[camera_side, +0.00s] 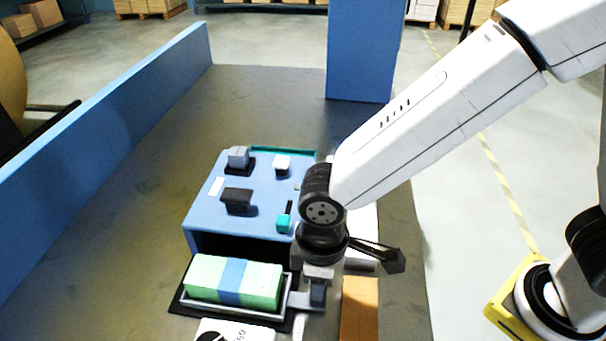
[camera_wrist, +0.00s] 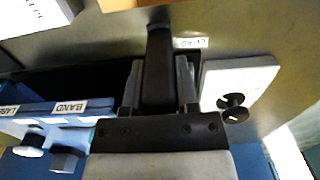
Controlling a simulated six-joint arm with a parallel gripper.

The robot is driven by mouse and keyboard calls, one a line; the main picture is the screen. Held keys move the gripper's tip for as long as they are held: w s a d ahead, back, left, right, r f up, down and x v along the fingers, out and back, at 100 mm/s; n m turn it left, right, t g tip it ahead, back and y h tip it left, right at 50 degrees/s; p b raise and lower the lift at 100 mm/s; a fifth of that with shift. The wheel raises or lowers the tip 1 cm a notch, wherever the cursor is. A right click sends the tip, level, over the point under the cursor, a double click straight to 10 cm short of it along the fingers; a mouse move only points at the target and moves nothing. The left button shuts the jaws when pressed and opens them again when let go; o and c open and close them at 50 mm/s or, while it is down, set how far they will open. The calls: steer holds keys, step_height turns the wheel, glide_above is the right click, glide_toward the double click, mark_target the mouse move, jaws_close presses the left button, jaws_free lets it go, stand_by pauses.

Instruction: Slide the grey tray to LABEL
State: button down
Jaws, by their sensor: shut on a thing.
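The grey tray (camera_side: 284,306) sits low in front of the blue station, on a dark track. It carries a green block (camera_side: 205,277) with a blue band around its middle. My gripper (camera_side: 309,298) is at the tray's right end, shut on its grey end piece. In the wrist view my gripper (camera_wrist: 158,90) has a dark bar between its two grey fingers; the block is not recognisable there. A LABEL tag (camera_wrist: 10,110) and a BAND tag (camera_wrist: 69,107) are on the blue station's edge. A LOAD tag (camera_wrist: 190,42) lies beyond the fingers.
The blue station (camera_side: 205,215) stands behind the tray, with knobs and small blocks on top and a dark opening in front. An orange-brown strip (camera_side: 360,308) lies right of my gripper. A blue wall (camera_side: 100,118) borders the left.

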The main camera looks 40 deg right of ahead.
steer(key=w+d, duration=1.6)
steer(key=shift+w+d+r, duration=0.1)
steer(key=shift+w+d, duration=0.15)
steer(key=c, duration=0.5)
jaws_free()
steer(key=shift+c, duration=0.2)
steer(key=shift+o, duration=0.9)
step_height(320, 180, up, 8)
